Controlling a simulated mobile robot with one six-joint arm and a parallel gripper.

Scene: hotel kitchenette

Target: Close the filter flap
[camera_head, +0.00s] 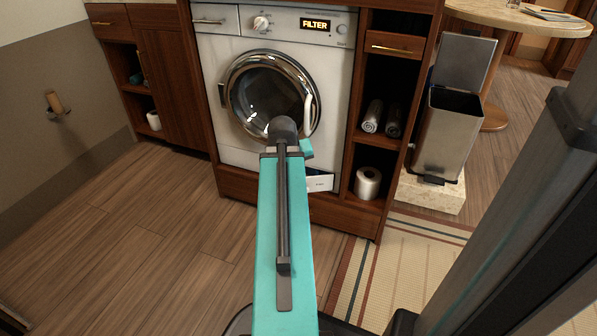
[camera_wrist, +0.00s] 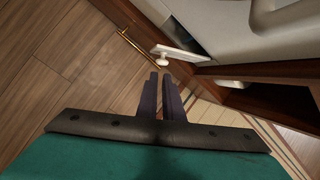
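The washing machine (camera_head: 284,85) stands in the wooden cabinet and its display reads FILTER. The filter flap (camera_head: 319,182) is a small white panel at its lower right, partly hidden by my arm in the head view. In the wrist view the flap (camera_wrist: 180,52) stands out from the machine front, with a dark gap behind it, so it looks open. A pale round piece shows at its near edge. My gripper (camera_wrist: 160,75) has its two dark fingers close together with nothing seen between them. The tips appear just short of the flap, and the head view hides them.
The round machine door (camera_head: 270,95) has a white handle (camera_head: 309,103) close to my arm. A brass bar (camera_wrist: 138,48) lies left of the flap in the wrist view. A metal bin (camera_head: 447,135) stands at right. The wooden floor (camera_head: 130,225) at left is clear.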

